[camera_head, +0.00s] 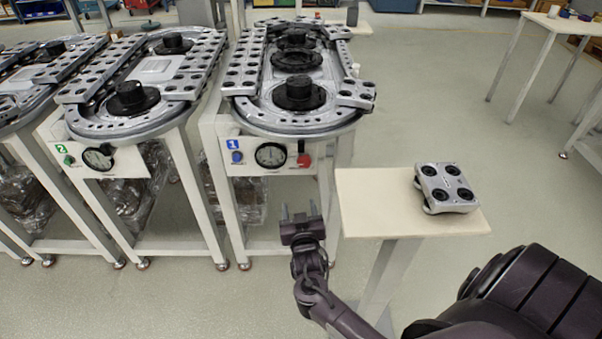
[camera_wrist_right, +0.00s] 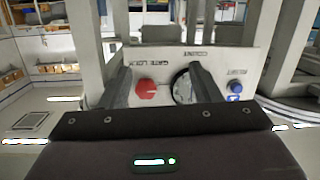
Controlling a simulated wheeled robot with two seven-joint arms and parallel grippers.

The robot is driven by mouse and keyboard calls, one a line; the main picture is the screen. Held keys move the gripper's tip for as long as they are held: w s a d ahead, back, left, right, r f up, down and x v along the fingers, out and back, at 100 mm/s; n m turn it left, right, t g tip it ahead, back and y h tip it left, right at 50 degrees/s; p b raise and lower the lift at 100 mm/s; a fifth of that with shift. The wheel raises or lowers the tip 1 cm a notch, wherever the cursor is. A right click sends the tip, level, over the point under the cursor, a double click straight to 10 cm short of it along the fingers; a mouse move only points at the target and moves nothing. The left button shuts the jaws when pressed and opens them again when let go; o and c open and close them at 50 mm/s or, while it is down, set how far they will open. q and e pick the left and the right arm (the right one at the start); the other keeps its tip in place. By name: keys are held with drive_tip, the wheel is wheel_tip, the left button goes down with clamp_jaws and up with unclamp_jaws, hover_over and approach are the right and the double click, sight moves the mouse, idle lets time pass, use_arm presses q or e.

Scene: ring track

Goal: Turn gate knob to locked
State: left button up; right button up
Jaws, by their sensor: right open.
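The red gate knob (camera_head: 303,160) sits at the right end of the white front panel of station 1. In the right wrist view the panel is upside down, and the red knob (camera_wrist_right: 146,88) appears under the words GATE LOCK. My right gripper (camera_head: 298,210) is open and empty, below and in front of the panel. In the wrist view the knob appears between the two fingers of the right gripper (camera_wrist_right: 160,78), nearer one finger; no contact shows. The other finger covers part of the dial. The knob's turned position cannot be read. My left gripper is not in view.
The panel also carries a round dial (camera_head: 271,155) and a blue button (camera_head: 237,157). The ring track (camera_head: 290,124) is above it. A small cream table (camera_head: 375,205) with a grey carriage (camera_head: 446,187) stands to the right. A second station's ring track (camera_head: 110,125) is at left.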

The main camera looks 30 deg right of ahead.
drive_tip(key=m+h, duration=0.2)
approach(304, 163)
drive_tip(key=w+d, duration=0.1)
drive_tip(key=shift+t, duration=0.4)
drive_tip(key=shift+f+x, duration=0.15)
drive_tip(key=shift+x, duration=1.65)
drive_tip(key=shift+f+x, duration=0.1)
drive_tip(key=shift+x, duration=1.65)
